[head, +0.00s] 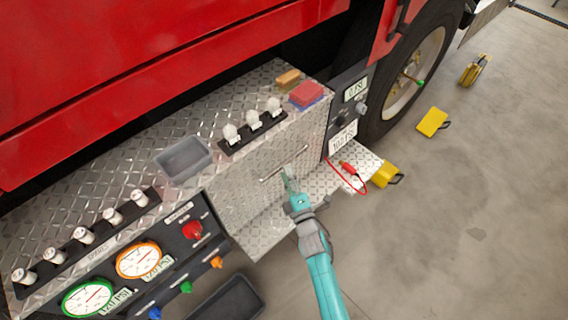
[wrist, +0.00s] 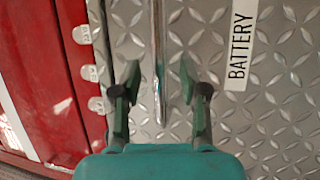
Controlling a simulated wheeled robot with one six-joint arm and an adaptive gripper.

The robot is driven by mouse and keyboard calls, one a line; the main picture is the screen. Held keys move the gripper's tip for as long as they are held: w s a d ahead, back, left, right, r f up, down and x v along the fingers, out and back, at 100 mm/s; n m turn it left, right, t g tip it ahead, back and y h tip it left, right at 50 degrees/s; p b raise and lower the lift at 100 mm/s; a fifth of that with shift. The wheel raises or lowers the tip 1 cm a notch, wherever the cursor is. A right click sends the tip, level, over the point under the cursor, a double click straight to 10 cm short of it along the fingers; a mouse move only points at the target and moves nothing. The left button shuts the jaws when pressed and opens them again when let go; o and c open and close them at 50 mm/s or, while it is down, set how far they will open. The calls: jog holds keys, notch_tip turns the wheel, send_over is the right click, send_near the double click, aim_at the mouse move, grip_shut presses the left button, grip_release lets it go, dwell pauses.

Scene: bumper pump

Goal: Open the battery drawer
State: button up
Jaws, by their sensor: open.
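The battery drawer (head: 246,190) has a diamond-plate front in the bumper's face and looks flush with it. Its bar handle (head: 275,168) runs across the upper part of the front. In the wrist view the handle (wrist: 158,50) is a thin metal bar, and a white BATTERY label (wrist: 241,45) is to its right. My gripper (head: 286,174) is open at the handle. In the wrist view my gripper (wrist: 158,88) has one finger on each side of the bar's end, with gaps on both sides. I cannot tell how deep the bar sits between them.
A diamond-plate step (head: 262,235) juts out below the drawer. A gauge panel (head: 140,255) is at left. A grey tray (head: 183,158), white-capped knobs (head: 253,121) and a red sponge (head: 307,93) are on top. Yellow chocks (head: 432,122) lie on the open floor at right.

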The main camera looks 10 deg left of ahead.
aim_at(283, 163)
jog(key=shift+x, duration=2.05)
grip_shut()
